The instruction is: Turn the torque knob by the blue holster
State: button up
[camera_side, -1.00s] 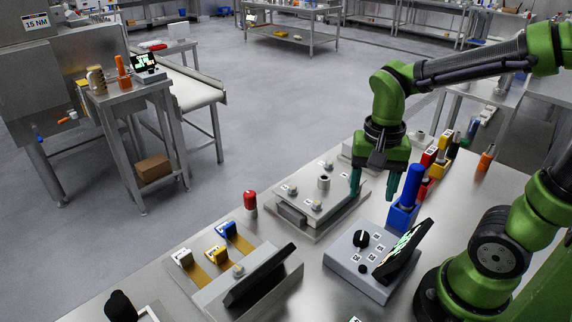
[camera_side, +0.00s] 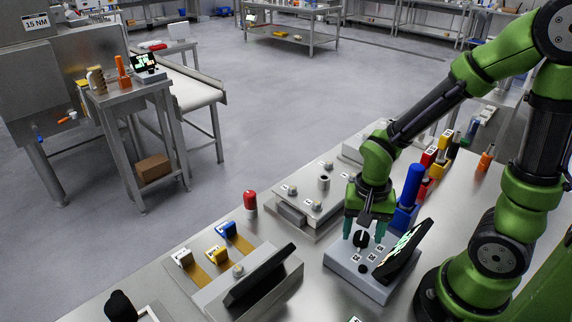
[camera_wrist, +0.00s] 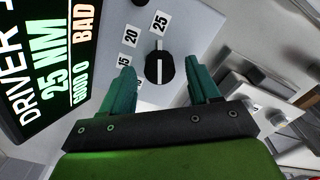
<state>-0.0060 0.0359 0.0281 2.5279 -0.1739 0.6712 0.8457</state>
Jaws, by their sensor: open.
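The torque knob (camera_side: 360,239) is black and round, on a grey control box (camera_side: 350,262) in front of the blue holster (camera_side: 402,218). A blue-handled driver (camera_side: 412,186) stands upright in the holster. My gripper (camera_side: 363,230) is open, pointing down over the box, with its green fingers on either side of the knob. In the wrist view the knob (camera_wrist: 160,68) sits between the fingertips, apart from both. Its white line points toward the "25" label (camera_wrist: 160,22); "20" and "15" labels lie to the left. The box's tilted screen (camera_wrist: 50,65) reads "25 NM" and "BAD".
A sign (camera_side: 37,22) at the back left reads "15 NM". The screen (camera_side: 403,250) stands close to the right of my fingers. A metal fixture plate (camera_side: 305,195) lies behind the box. Red, yellow and black holders stand behind the holster. A second station with a dark screen lies left.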

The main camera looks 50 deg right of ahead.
jog(key=c, duration=1)
jog(key=shift+c, duration=0.2)
